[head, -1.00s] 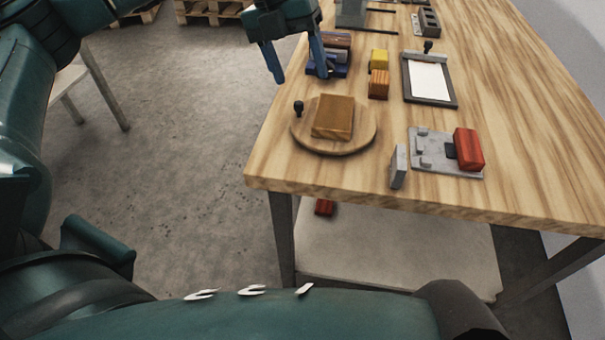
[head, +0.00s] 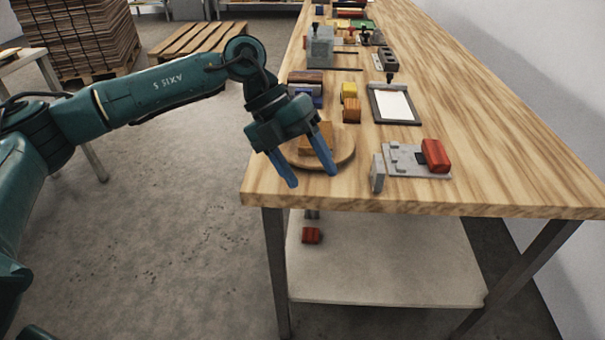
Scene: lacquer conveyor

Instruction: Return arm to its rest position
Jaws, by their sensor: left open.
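My left gripper (head: 308,180) is open, with two blue fingers pointing down and nothing between them that I can make out. It hangs at the near left edge of the wooden table (head: 480,170), in front of a round wooden board (head: 343,154). A brown block (head: 325,135) on that board is partly hidden behind the gripper. I cannot tell the gripper's exact height above the table. My left arm reaches in from the left. My right gripper is not in view.
A grey fixture (head: 405,158) with a red block (head: 435,155) lies right of the board, beside a small upright grey plate (head: 377,173). A red block (head: 311,235) lies on the lower shelf (head: 380,265). Open floor lies left.

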